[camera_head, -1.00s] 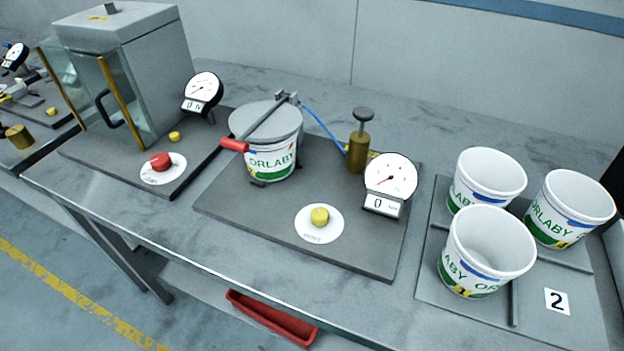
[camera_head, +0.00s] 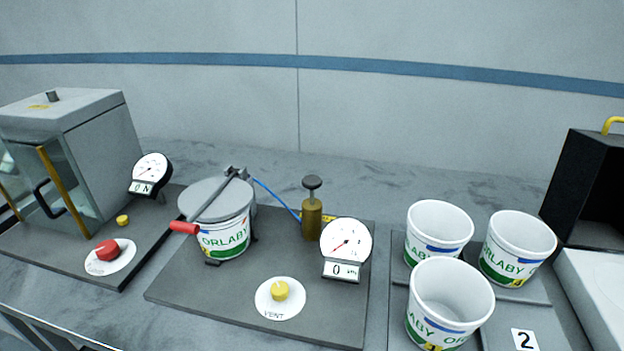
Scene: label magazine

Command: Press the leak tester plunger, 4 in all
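The leak tester stands on a dark grey base plate (camera_head: 185,291) in the middle of the bench. Its plunger is a brass cylinder with a grey knob (camera_head: 312,183) on top, and the knob is raised above the brass body (camera_head: 312,218). A blue hose (camera_head: 272,195) runs from it to a clamped grey lid (camera_head: 213,198) over a white ORLABY tub (camera_head: 226,239). The dial gauge (camera_head: 346,242) has a display reading 0. A yellow vent knob (camera_head: 280,290) sits in front. Neither of my grippers is in view.
Three empty white tubs (camera_head: 439,222) stand on a grey tray marked 2 (camera_head: 524,339) at right. A black box with a yellow handle (camera_head: 585,190) is at far right. A grey glass-doored tester (camera_head: 97,150) with a red knob (camera_head: 107,250) stands at left.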

